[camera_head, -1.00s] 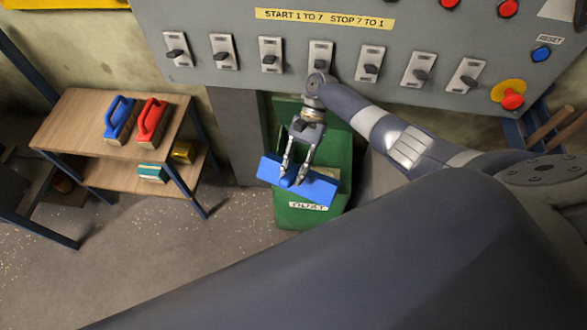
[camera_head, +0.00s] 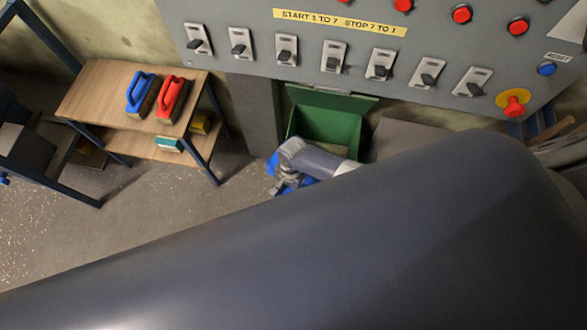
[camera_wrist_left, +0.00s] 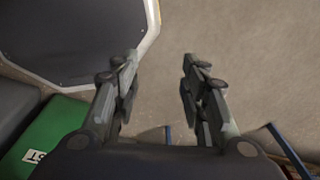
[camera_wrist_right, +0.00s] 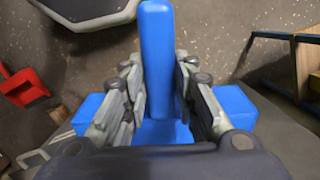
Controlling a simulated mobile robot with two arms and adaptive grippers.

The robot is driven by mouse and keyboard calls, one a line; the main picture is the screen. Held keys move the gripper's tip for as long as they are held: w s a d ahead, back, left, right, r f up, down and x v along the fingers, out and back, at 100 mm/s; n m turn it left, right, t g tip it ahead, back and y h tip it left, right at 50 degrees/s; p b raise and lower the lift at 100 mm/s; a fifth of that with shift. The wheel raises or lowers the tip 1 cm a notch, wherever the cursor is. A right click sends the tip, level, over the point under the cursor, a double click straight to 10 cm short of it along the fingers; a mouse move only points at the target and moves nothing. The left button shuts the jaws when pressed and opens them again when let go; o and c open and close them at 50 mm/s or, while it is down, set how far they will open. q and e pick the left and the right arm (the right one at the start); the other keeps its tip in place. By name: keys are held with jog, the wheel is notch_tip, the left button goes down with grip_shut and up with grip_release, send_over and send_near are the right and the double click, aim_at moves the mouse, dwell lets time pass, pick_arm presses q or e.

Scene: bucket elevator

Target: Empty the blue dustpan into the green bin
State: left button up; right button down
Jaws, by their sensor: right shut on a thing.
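The blue dustpan (camera_head: 272,164) is in my right gripper (camera_head: 286,186), in front of the green bin (camera_head: 345,132) in the head view. My forearm and gripper cover most of the dustpan there. In the right wrist view, the fingers of my right gripper (camera_wrist_right: 157,80) are shut on the dustpan's upright handle (camera_wrist_right: 157,45). The pan shows on both sides, but its contents are hidden. The bin's lid is raised; its lower front is hidden by my arm. My left gripper (camera_wrist_left: 160,75) is open and empty, with the labelled bin (camera_wrist_left: 55,130) at lower left.
A grey switch panel (camera_head: 220,65) stands above the bin. A wooden shelf (camera_head: 95,92) at left carries a blue brush (camera_head: 141,93) and a red brush (camera_head: 171,98). Floor (camera_head: 150,210) between shelf and bin is open, with scattered specks. A red object (camera_wrist_right: 24,85) shows at left in the right wrist view.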

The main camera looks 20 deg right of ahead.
notch_tip(320, 180, down, 5)
jog(key=s+a+t+h+b, duration=0.2)
jog(key=a, duration=0.1)
jog(key=r+p, duration=0.4)
jog(key=shift+d+r+p, duration=0.25)
jog(key=shift+r+p, duration=0.05)
jog(key=shift+r, duration=0.05)
pick_arm(q)
jog(key=shift+w+d+r, duration=0.15)
jog(key=shift+w+r, duration=0.1)
jog(key=shift+r, duration=0.35)
jog(key=shift+w+d+r, duration=0.15)
jog(key=shift+w+r, duration=0.05)
jog(key=shift+r, duration=0.35)
pick_arm(e)
jog(key=shift+f, duration=0.1)
